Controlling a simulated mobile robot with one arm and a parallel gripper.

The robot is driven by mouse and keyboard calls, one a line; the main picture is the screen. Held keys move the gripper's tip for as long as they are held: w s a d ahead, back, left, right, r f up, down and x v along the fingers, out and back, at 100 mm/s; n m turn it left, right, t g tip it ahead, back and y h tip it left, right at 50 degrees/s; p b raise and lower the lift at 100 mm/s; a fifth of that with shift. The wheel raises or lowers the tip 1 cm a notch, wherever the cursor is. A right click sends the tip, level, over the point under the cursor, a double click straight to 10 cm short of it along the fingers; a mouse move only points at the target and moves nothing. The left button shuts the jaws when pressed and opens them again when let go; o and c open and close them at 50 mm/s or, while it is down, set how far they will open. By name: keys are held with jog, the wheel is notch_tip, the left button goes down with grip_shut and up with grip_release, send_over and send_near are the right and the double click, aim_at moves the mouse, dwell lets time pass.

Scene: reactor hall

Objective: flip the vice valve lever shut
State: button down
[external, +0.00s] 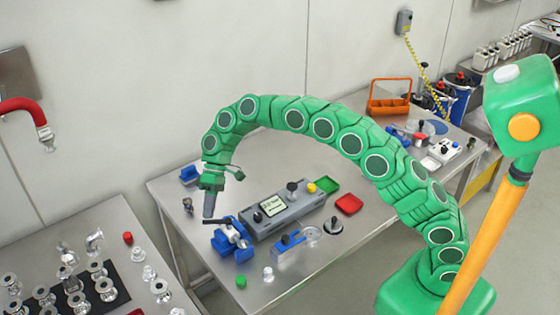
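A blue vice (232,247) stands near the front left of the steel table (300,175). A small valve with a pale body (235,236) sits in its jaws. A dark lever (222,221) lies roughly level across the top of the valve and reaches left. My gripper (209,214) points down just above the lever's left end. I cannot tell whether it touches the lever. Its fingers show as one narrow grey shape, so their opening is unclear.
A grey control box (284,212) with knobs stands right of the vice. A blue clamp fixture (290,243), a green tray (322,185) and a red tray (348,204) are nearby. A side table (60,235) at the left holds several metal fittings. My arm arches over the table.

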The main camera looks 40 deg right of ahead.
aim_at(206, 223)
jog(key=shift+s+a, duration=0.65)
jog(key=shift+a, duration=0.25)
jog(key=shift+s+a+n+g+h, duration=0.4)
jog(key=shift+n, duration=0.4)
jog(key=shift+s, duration=0.15)
jog(key=shift+s+a, duration=0.2)
jog(key=shift+s, duration=0.1)
jog(key=v, duration=0.8)
dwell(0.5)
